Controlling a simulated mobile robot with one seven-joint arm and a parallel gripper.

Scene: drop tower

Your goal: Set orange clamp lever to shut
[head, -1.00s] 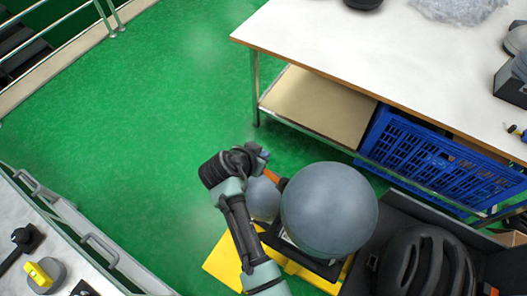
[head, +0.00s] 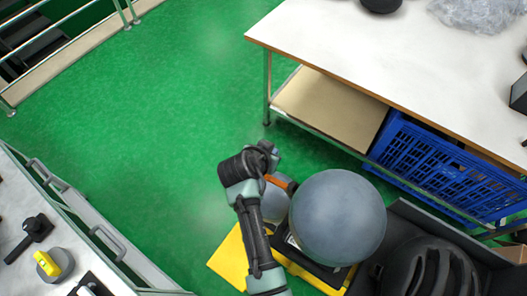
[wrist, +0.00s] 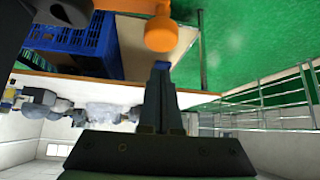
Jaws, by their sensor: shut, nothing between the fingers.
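In the wrist view an orange lever with a rounded knob end (wrist: 160,36) is at the top centre. My gripper (head: 273,156) is above and slightly left of the lever in the head view. In the wrist view the fingers of my gripper (wrist: 161,68) are together with nothing between them. Their tips lie just below the knob in that picture. I cannot tell whether they touch it. The lever's pivot is hidden.
A large grey ball (head: 338,217) is just right of the lever, with a black helmet (head: 420,268) beyond it. A yellow base (head: 232,258) lies below. A white table (head: 410,70) with a blue crate (head: 440,165) is upper right. Green floor is clear at left.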

